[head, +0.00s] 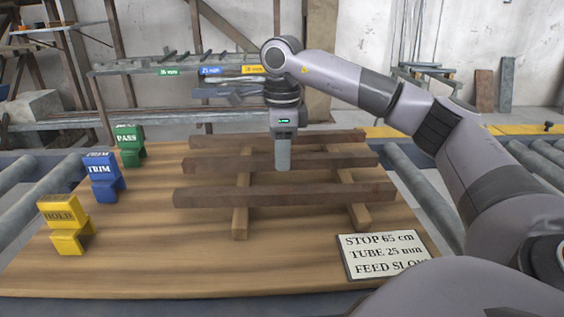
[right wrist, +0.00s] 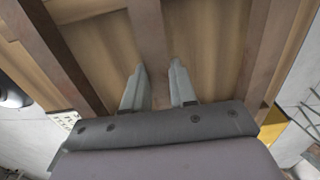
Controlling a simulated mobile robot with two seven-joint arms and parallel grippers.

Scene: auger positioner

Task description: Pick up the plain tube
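I cannot pick out a plain tube with certainty in either view. Grey metal lengths lie on the rack (head: 130,68) at the back, behind coloured size labels, too small to tell apart. My right gripper (head: 283,167) points straight down over the wooden frame (head: 290,194) on the board, near its middle bar. In the right wrist view my right gripper (right wrist: 159,68) has its two fingers apart, with nothing held. A brown bar (right wrist: 150,45) shows below, in line with the gap; I cannot tell the height above it. My left gripper is not in view.
Yellow HOLD (head: 66,225), blue TRIM (head: 103,178) and green PASS (head: 130,146) blocks stand along the board's left side. A sign (head: 383,254) reads STOP 65 cm, TUBE 25 mm. Rollers (head: 30,212) flank the wooden board (head: 150,250), whose front left is clear.

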